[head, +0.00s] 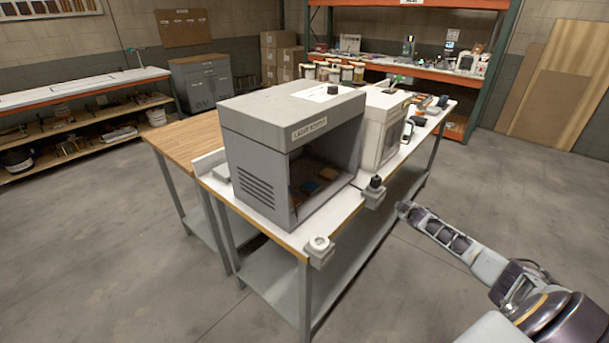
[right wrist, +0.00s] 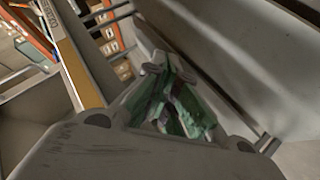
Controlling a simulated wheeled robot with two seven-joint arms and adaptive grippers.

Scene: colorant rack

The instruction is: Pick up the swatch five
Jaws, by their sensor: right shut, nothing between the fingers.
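A grey light booth (head: 262,165) stands on the white-topped table, its open side facing right. Small flat swatches lie on its dark floor: a blue one (head: 311,187) and an orange-brown one (head: 328,173). They are too small to read, so I cannot tell which is swatch five. My right gripper (head: 403,207) is off the table's right edge, well apart from the booth and the swatches. In the right wrist view its greenish fingers (right wrist: 172,105) are together with nothing between them. No swatch shows clearly there. My left gripper is in no view.
A white box-shaped device (head: 381,130) stands behind the booth. Small fixtures (head: 319,245) and (head: 374,190) sit at the table's near edge. Several jars (head: 335,72) stand behind. Open floor lies right of the table.

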